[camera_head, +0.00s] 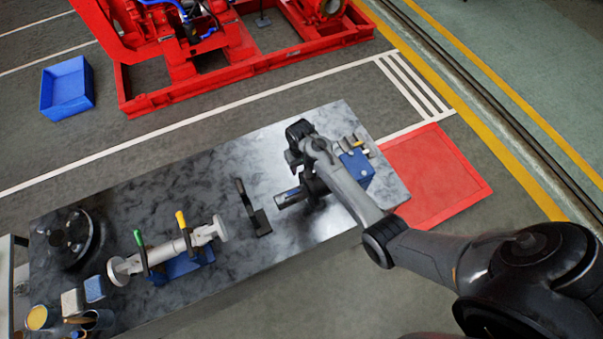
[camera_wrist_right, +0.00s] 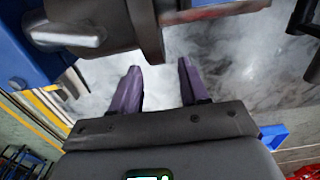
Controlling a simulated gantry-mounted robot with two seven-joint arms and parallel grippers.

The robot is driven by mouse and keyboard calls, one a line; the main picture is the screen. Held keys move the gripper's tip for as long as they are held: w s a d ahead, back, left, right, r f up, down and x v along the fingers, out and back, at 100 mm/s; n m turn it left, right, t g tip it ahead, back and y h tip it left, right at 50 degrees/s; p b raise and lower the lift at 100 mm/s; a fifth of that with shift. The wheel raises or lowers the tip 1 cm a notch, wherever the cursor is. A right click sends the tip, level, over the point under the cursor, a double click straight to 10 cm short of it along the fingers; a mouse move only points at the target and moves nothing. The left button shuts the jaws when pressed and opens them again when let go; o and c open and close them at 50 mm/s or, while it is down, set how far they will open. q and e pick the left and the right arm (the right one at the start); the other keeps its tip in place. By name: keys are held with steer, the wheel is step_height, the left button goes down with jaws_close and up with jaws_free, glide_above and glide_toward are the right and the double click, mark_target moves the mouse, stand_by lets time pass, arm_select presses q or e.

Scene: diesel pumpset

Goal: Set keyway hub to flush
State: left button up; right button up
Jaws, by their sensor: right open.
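The dark round part that looks like the keyway hub (camera_head: 314,188) sits at the left side of a blue vise-like fixture (camera_head: 357,170) at the table's right end. A grey shaft (camera_head: 289,197) sticks out to its left. The hub (camera_wrist_right: 146,27) fills the top of the right wrist view, with the shaft (camera_wrist_right: 212,13) to its right. My right gripper (camera_wrist_right: 160,68) is open, its two purple-grey fingers apart, empty and pointing toward the hub. In the head view my right wrist partly covers the hub and fixture. The keyway cannot be made out. My left gripper is not in view.
A black angled stand (camera_head: 252,208) is left of the shaft. A black flange (camera_head: 68,238) and small containers are at the left end.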

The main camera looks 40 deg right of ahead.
steer(key=shift+d+f, duration=0.1)
steer(key=shift+f, duration=2.85)
steer(key=shift+c, duration=0.2)
jaws_close()
